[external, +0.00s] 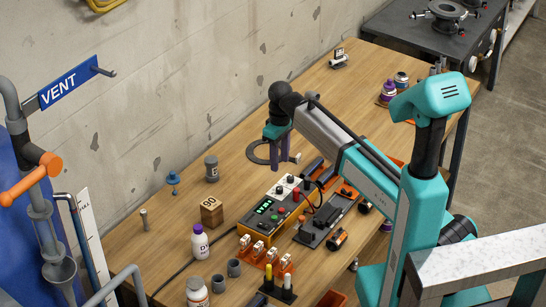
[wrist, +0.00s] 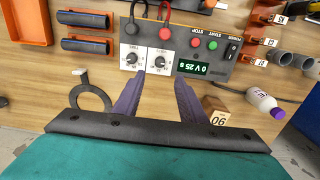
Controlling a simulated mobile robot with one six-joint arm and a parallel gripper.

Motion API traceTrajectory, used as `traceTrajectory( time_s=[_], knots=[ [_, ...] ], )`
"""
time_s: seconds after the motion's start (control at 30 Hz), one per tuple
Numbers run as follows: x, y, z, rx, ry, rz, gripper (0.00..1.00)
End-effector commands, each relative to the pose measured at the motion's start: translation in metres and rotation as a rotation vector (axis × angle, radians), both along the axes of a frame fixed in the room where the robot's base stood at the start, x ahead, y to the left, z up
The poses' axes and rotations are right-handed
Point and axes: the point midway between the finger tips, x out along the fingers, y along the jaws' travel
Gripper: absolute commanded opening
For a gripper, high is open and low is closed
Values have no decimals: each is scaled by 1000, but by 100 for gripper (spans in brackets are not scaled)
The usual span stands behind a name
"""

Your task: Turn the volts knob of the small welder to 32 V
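The small welder (external: 258,228) stands on the workbench with a grey-black sloped panel and a green lit display (external: 264,207). In the wrist view its display (wrist: 205,67) appears upside down and seems to include 25 and V; I cannot read it surely. Two dials with dark knobs on white plates sit beside it: one left (wrist: 131,57), one right (wrist: 162,61). Their labels are too small to tell which is volts. My gripper (wrist: 160,77) has its purple fingers apart and empty, with the tips appearing just below the right knob. In the external view my gripper (external: 278,164) hangs behind the welder's knob end.
Red and green buttons (wrist: 203,41) and a black switch sit on the panel. Cables run from the welder. A wooden block marked 90 (external: 212,211), a white bottle (external: 200,242) and orange clip holders (external: 265,253) stand close by. A dark ring (wrist: 90,97) lies on the bench.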

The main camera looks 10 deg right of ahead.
Motion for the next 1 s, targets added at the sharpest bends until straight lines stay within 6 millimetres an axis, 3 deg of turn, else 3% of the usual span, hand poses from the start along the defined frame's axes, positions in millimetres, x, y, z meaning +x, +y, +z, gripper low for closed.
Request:
traceTrajectory(
  time_s=[1.0],
  knots=[
    [0,0,-101,-1,1,0,38]
  ],
)
